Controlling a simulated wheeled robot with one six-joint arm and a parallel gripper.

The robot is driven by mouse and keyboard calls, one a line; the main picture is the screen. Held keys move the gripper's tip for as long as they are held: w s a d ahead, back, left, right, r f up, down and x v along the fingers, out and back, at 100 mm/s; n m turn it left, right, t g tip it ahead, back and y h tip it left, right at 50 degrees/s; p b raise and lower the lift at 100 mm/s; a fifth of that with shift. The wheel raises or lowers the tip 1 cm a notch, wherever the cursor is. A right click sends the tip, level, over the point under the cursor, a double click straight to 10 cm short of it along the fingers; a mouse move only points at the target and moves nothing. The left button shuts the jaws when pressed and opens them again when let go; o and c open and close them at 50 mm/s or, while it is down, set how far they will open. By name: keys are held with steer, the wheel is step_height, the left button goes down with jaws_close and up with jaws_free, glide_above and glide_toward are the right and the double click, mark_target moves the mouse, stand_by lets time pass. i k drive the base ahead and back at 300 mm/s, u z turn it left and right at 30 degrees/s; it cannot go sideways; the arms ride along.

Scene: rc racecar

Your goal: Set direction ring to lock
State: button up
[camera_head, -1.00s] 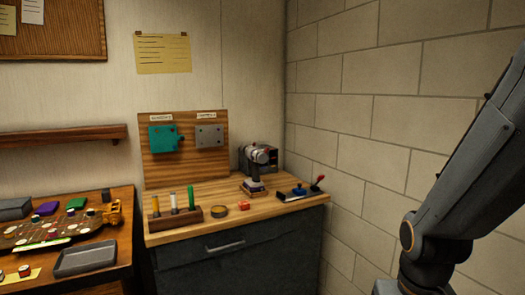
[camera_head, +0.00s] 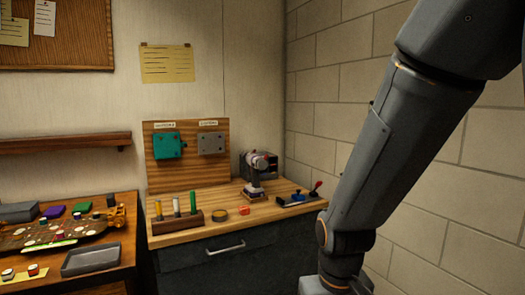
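A cordless drill (camera_head: 255,172) stands upright on the wooden top of the corner workbench (camera_head: 230,222). Its direction ring is too small to make out, so I cannot tell its setting. My arm crosses the right side of the view, in front of the block wall. My gripper is outside the picture, so its state and its distance from the drill do not show.
A dark box (camera_head: 266,163) sits behind the drill. A dark tray with blue and red items (camera_head: 298,199) lies to its right, and an orange block (camera_head: 244,210) in front-left. A wooden rack (camera_head: 178,221) holds several upright sticks. Left is another table (camera_head: 110,258).

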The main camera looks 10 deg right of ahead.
mark_target(261, 164)
steer(key=i, duration=1.45)
steer(key=u, duration=0.05)
